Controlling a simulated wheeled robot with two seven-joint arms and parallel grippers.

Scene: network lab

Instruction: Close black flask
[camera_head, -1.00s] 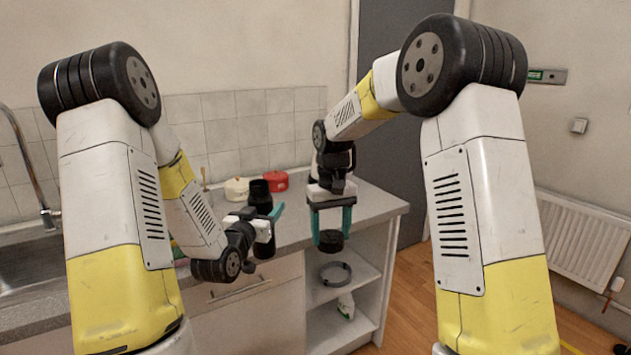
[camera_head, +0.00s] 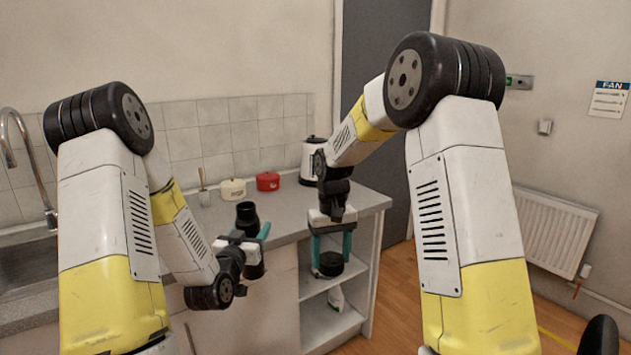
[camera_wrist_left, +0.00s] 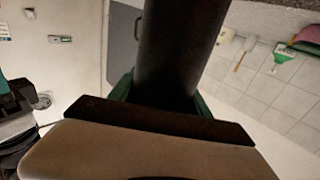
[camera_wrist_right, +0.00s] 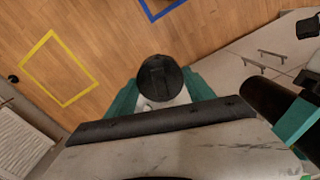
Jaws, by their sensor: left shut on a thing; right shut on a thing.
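The black flask (camera_head: 247,214) is upright in front of the counter edge, left of the middle in the head view. My left gripper (camera_head: 258,238) is shut on its body. In the left wrist view the flask (camera_wrist_left: 182,45) is a dark cylinder between the green fingers. My right gripper (camera_head: 332,254) points down, shut on a round black lid (camera_head: 329,265), to the right of the flask and apart from it. The right wrist view shows the lid (camera_wrist_right: 160,78) between the fingertips and the flask (camera_wrist_right: 270,98) at the right. The flask's opening is not clearly visible.
On the counter (camera_head: 290,205) stand a cream pot (camera_head: 233,189), a red pot (camera_head: 268,181) and a white-and-black kettle (camera_head: 308,162). A sink (camera_head: 28,265) is at the left. Open shelves (camera_head: 335,320) with a white-and-green bottle (camera_head: 336,298) lie below the lid.

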